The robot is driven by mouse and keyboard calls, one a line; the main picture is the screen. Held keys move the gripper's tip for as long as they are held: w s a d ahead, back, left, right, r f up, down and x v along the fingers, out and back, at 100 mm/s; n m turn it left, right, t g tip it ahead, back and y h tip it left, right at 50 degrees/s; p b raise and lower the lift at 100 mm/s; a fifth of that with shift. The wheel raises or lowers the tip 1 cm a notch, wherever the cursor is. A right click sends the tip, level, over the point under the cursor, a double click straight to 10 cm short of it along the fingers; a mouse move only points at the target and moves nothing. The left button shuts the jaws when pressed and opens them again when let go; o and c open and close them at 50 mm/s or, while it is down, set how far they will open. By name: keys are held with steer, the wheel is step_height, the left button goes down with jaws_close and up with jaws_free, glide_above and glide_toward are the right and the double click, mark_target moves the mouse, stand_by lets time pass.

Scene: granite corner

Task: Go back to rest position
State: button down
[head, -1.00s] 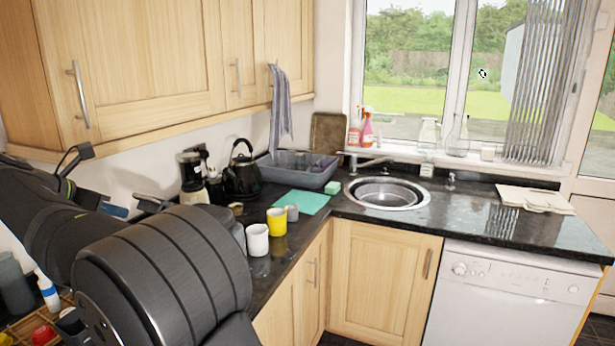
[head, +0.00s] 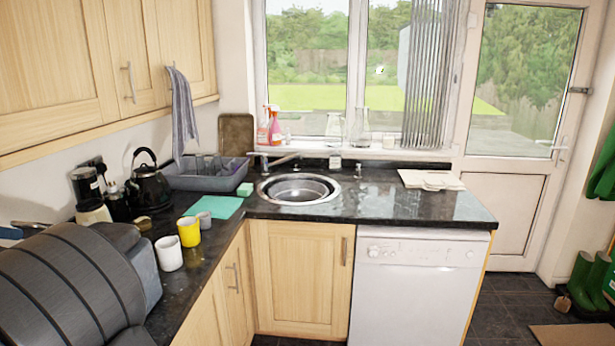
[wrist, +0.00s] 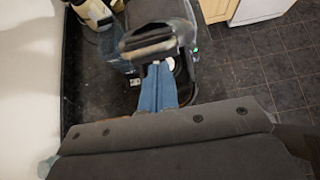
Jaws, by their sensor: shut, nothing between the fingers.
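My gripper (wrist: 158,72) shows in the wrist view as two blue fingers close together at the middle, shut with nothing between them. Parts of my own dark body lie behind and below the fingers there. In the head view my dark grey arm fills the lower left corner. A small blue piece at the left edge of the head view may be a finger, but I cannot tell. No object is in my grip.
Mugs, a white one (head: 168,253) and a yellow one (head: 189,231), stand on the dark worktop (head: 330,207) near my arm. A kettle (head: 148,187), a dish rack (head: 207,172) and a sink (head: 298,189) are farther back. Floor (head: 510,312) shows at lower right.

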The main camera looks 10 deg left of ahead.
steer(key=s+f+v, duration=0.1)
steer(key=v, duration=1)
steer(key=w+r+x, duration=0.2)
steer(key=x, duration=1)
steer(key=s+f+t, duration=0.3)
steer(key=f+t, duration=0.1)
steer(key=f, duration=0.4)
steer(key=s+f+t, duration=0.4)
steer(key=f, duration=0.4)
steer(key=shift+f, duration=0.3)
